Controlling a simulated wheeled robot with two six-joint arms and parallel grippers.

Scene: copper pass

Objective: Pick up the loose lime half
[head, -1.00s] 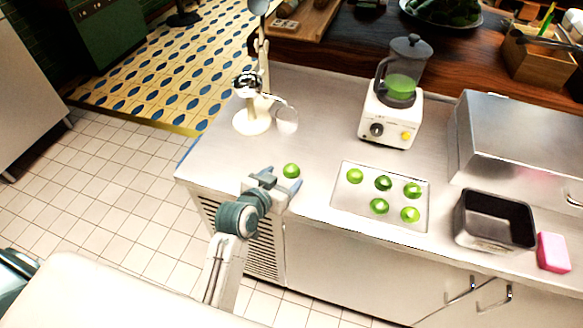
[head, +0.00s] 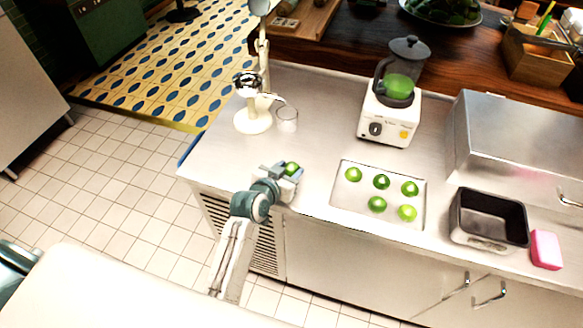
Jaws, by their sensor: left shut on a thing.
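The loose lime half (head: 291,168) is green and sits between the fingers of my left gripper (head: 290,171), near the front left part of the steel counter. The left gripper is shut on it. The fingers hide part of the lime. I cannot tell whether the lime still touches the counter. Several other lime halves, such as one at the tray's back left (head: 353,174), lie on a shallow tray (head: 340,203) to the right. My right gripper is not in view.
A cream citrus press (head: 252,120) and a clear glass (head: 287,118) stand behind the gripper. A blender (head: 391,115) with green liquid is behind the tray. A dark-lined metal bin (head: 490,220) and a pink sponge (head: 545,249) are at right. The counter between gripper and blender is clear.

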